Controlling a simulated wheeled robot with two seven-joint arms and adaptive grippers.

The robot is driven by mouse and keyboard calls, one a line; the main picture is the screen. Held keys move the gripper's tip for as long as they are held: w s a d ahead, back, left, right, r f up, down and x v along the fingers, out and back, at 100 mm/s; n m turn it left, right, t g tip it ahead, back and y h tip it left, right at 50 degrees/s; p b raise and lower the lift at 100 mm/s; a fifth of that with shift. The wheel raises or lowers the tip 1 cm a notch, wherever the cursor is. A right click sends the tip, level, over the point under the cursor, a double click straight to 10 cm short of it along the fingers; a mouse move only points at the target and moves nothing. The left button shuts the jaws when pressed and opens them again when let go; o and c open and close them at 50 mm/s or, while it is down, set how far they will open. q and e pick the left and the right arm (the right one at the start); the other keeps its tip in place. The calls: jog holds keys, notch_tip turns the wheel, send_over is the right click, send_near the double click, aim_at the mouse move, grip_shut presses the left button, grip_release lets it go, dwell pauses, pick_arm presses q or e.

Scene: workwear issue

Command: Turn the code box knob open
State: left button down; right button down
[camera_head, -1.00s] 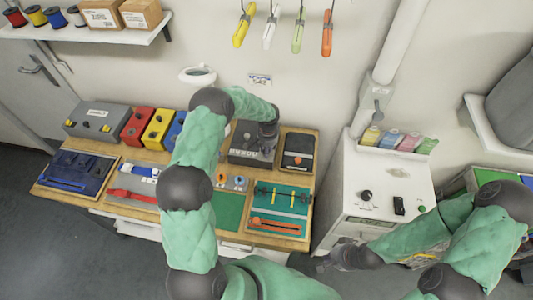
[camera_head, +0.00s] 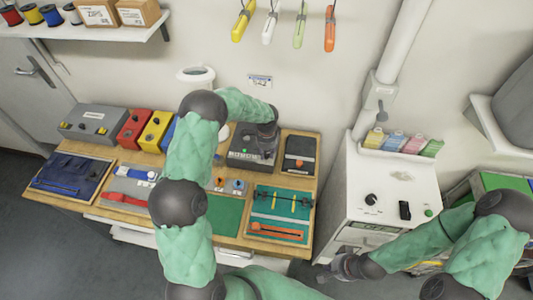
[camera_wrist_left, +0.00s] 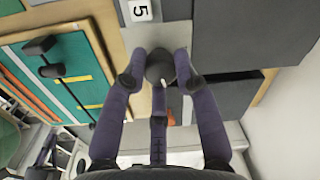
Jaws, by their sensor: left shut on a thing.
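The code box (camera_head: 241,157) is a dark grey box with a row of digits on its front, at the back of the wooden table, right of centre. My left gripper (camera_head: 263,152) is over its right part and hides the knob in the head view. In the left wrist view my left gripper (camera_wrist_left: 162,72) has its fingers closed around the dark round knob (camera_wrist_left: 160,62). A white tile with a 5 (camera_wrist_left: 140,11) lies just beyond it. The knob's turn angle cannot be read. My right gripper (camera_head: 338,268) is low beside the white cabinet, away from the box; its fingers are unclear.
A dark case (camera_head: 299,153) stands close right of the code box. In front is a green board (camera_head: 259,205) with a black bar and an orange strip. Red (camera_head: 134,130) and yellow (camera_head: 154,132) boxes stand left. A white cabinet (camera_head: 352,183) is at the right.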

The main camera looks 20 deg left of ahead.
aim_at(266, 154)
pick_arm(q)
jog(key=shift+m, duration=0.5)
jog(key=c, duration=1)
grip_release()
jog(key=shift+o, duration=0.2)
notch_tip(266, 154, up, 12)
jog(key=shift+s, duration=0.2)
jog(key=shift+f, duration=0.1)
